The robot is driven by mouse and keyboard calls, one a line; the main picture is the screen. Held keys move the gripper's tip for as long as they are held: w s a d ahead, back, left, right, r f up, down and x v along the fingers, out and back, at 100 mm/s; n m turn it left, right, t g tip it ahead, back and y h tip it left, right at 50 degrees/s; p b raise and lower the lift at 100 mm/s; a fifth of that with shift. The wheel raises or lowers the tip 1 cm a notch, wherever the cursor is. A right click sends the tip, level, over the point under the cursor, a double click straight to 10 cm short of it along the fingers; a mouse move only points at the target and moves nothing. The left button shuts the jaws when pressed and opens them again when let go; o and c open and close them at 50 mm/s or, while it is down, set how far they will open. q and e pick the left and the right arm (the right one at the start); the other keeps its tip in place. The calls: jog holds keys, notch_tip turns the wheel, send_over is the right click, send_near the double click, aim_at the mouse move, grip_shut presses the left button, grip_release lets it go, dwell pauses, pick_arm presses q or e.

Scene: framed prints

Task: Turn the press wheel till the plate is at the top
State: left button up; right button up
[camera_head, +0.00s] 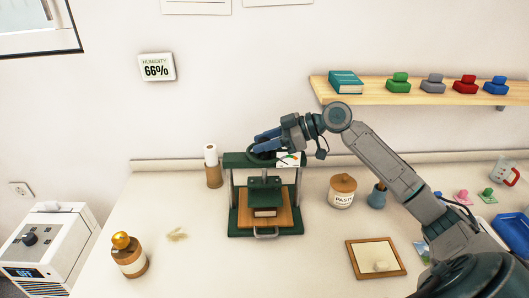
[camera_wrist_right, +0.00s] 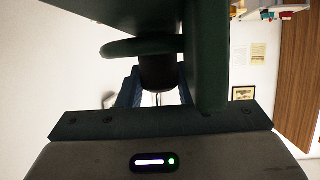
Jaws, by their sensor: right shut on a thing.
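The green press (camera_head: 265,231) stands on the table at the middle of the head view. The dark green press wheel (camera_head: 262,150) is on top of the frame, partly hidden by my gripper. My right gripper (camera_head: 264,143) is at the wheel, shut on it. In the right wrist view the wheel (camera_wrist_right: 140,47) shows, with the blue fingers (camera_wrist_right: 158,88) at a dark round part by it. My left gripper is not in view.
A jar marked PASTE (camera_head: 342,192) and a blue pot (camera_head: 377,197) stand right of the press. A roll in a brown holder (camera_head: 213,170) is close on the left. A wooden frame (camera_head: 375,258) lies at the front right, and a shelf (camera_head: 420,93) hangs above.

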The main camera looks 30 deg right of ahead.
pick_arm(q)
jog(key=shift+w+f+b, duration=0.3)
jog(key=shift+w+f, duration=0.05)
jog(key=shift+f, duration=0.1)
pick_arm(e)
jog(key=shift+n+g+y, duration=0.3)
jog(key=shift+n+y, duration=0.1)
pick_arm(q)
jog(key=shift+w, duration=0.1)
pick_arm(e)
jog(key=o, duration=1)
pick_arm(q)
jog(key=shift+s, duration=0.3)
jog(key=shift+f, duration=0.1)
pick_arm(e)
jog(key=shift+r, duration=0.1)
